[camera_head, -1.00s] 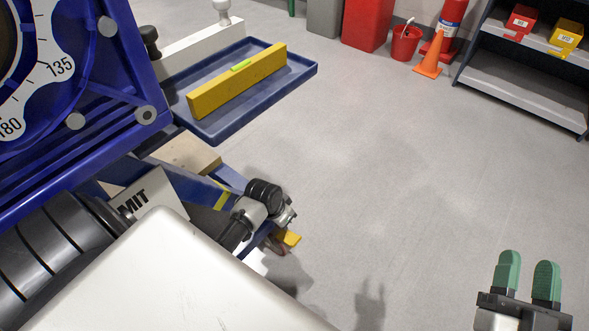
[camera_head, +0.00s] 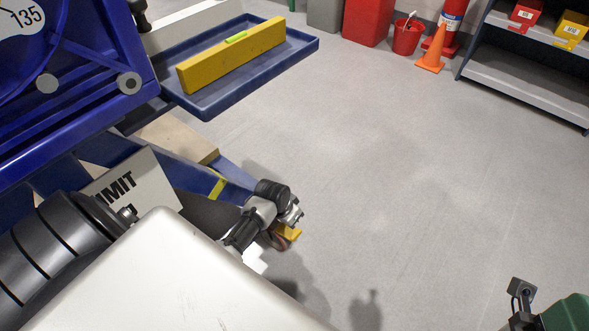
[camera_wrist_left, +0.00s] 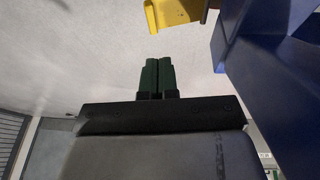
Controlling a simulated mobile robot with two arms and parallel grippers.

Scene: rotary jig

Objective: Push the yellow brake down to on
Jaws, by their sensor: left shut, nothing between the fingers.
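The yellow brake (camera_head: 289,234) shows as a small tab by a wheel at the end of the blue jig's leg (camera_head: 235,180). My left wrist partly covers it in the head view. In the left wrist view the yellow brake (camera_wrist_left: 174,12) is at the top edge, cut off by the frame. My left gripper (camera_wrist_left: 158,62) has its green fingers shut and empty, below the brake in that picture and apart from it. Its fingers are hidden in the head view. Part of my right gripper (camera_head: 570,312) shows at the bottom right corner, mostly cut off.
The blue jig (camera_head: 70,110) fills the upper left, and its blue frame (camera_wrist_left: 265,75) is close right of the left fingers. A blue tray (camera_head: 215,100) holds a yellow level (camera_head: 232,55). A shelf (camera_head: 525,85) stands far right. The middle floor is clear.

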